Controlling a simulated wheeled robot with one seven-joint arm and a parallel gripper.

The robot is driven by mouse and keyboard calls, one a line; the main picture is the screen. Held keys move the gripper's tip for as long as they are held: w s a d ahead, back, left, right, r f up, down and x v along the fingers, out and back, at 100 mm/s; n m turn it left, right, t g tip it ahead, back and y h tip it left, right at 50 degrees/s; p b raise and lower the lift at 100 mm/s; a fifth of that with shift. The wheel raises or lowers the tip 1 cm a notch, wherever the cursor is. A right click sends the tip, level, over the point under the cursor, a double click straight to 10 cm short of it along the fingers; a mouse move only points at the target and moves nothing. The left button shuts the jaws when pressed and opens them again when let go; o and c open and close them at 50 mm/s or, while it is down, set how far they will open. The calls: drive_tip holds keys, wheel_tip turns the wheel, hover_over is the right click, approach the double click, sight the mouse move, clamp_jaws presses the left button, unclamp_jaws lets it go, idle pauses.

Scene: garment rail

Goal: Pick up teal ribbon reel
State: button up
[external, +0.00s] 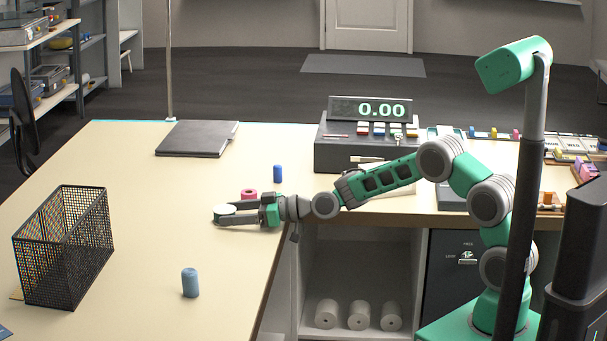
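A small round reel (225,209) with a pale top and a teal-green edge is at the left end of my gripper, over the cream table. My gripper (224,214) reaches in from the right, low over the table, with its two fingers pointing left. The reel sits between the fingertips, and the near finger hides part of its side. From this view I cannot tell whether the fingers press on it or only stand around it, or whether it touches the table.
A pink-red reel (249,195) stands just behind my gripper. Blue cylinders stand farther back (278,173) and nearer the front (190,282). A black mesh basket (64,246) is at left, a dark folder (197,138) at the back, and a cash register (345,154) at right.

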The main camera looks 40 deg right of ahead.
drive_tip(key=c, duration=1.1)
drive_tip(key=shift+r, duration=0.15)
